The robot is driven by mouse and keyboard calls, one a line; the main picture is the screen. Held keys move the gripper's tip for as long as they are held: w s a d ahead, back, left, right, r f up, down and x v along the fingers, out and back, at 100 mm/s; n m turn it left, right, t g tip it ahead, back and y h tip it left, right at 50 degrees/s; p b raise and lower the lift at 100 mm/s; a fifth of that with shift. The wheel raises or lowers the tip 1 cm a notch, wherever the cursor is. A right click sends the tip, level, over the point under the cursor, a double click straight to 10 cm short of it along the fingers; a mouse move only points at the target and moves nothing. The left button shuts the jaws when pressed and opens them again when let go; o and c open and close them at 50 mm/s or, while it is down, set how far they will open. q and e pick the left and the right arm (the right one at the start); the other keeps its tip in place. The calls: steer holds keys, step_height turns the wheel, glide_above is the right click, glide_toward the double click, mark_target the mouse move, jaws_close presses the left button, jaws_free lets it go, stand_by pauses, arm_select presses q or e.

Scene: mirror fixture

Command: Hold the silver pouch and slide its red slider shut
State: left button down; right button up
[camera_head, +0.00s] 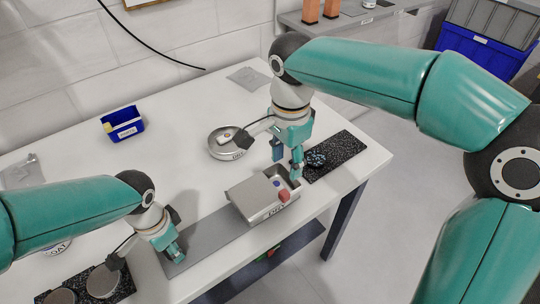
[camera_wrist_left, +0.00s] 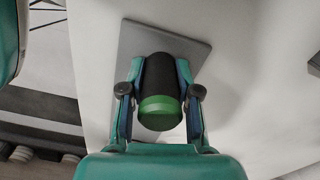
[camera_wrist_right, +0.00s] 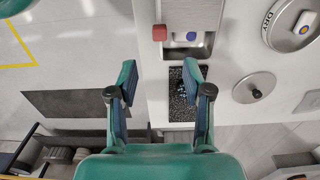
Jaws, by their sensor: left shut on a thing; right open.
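The silver thing in the head view (camera_head: 250,200) looks like a box with a flat top plate, on the front middle of the table. A red block (camera_head: 284,196), likely the slider, sits at its front edge, left of the box's open end in the right wrist view (camera_wrist_right: 159,33). A blue piece (camera_wrist_right: 191,36) shows inside the open end. My left gripper (camera_head: 178,252) is shut on a black cylinder with a green end (camera_wrist_left: 160,100), over the grey mat's left end. My right gripper (camera_head: 287,163) is open and empty, just behind the box's open end.
A grey mat (camera_head: 208,238) runs left from the box. A speckled black mat (camera_head: 340,152) lies at the right, a round metal dish (camera_head: 218,155) behind, a blue bin (camera_head: 122,124) at back left.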

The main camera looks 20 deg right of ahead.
mark_target(284, 192)
steer(key=shift+r, duration=0.4)
step_height(284, 192, down, 12)
steer(key=shift+r, duration=0.25)
stand_by(0.5)
jaws_close()
